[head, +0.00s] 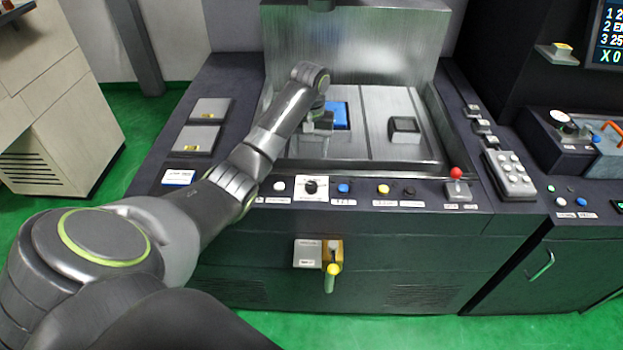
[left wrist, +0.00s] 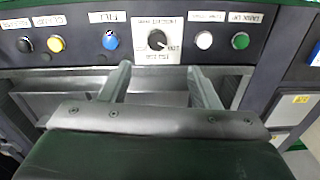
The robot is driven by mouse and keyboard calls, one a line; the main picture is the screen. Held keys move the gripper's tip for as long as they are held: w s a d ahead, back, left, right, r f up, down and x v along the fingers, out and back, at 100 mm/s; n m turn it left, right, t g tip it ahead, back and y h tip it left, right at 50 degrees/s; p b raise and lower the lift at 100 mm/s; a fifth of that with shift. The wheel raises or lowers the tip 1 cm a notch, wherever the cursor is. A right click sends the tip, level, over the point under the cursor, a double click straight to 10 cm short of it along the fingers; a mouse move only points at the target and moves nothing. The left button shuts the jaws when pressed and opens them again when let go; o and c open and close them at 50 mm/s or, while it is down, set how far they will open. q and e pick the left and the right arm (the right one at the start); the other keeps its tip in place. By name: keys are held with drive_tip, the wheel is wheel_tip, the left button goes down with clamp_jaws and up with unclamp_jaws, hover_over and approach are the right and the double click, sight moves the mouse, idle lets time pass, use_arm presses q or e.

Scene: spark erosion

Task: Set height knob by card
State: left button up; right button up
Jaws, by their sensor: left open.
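The black knob (head: 310,187) sits on a white square dial plate on the machine's front panel. In the left wrist view the knob (left wrist: 157,40) appears upside down, with a pale pointer mark whose exact setting I cannot read. My left gripper (head: 318,124) is above the work tank, beyond the knob. In the left wrist view its fingers (left wrist: 159,70) are apart and empty, with the knob ahead between their lines, not touched. A white card with a blue strip (head: 178,177) lies at the panel's left end; its writing is too small to read. My right gripper is out of view.
A white button (head: 279,186) and a blue button (head: 343,188) flank the knob. A red-topped lever (head: 456,173) stands at the panel's right.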

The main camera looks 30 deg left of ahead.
use_arm(q)
wheel_tip(320, 180, up, 3)
drive_tip(key=w, duration=0.1)
drive_tip(key=b, duration=0.5)
hover_over(311, 185)
wheel_tip(311, 185, down, 8)
wheel_tip(311, 185, down, 8)
drive_tip(key=shift+r+p, duration=0.1)
drive_tip(key=shift+p, duration=0.4)
drive_tip(key=shift+f, duration=0.85)
drive_tip(key=shift+n, duration=0.3)
drive_tip(key=shift+c, duration=0.2)
drive_tip(key=c, duration=1)
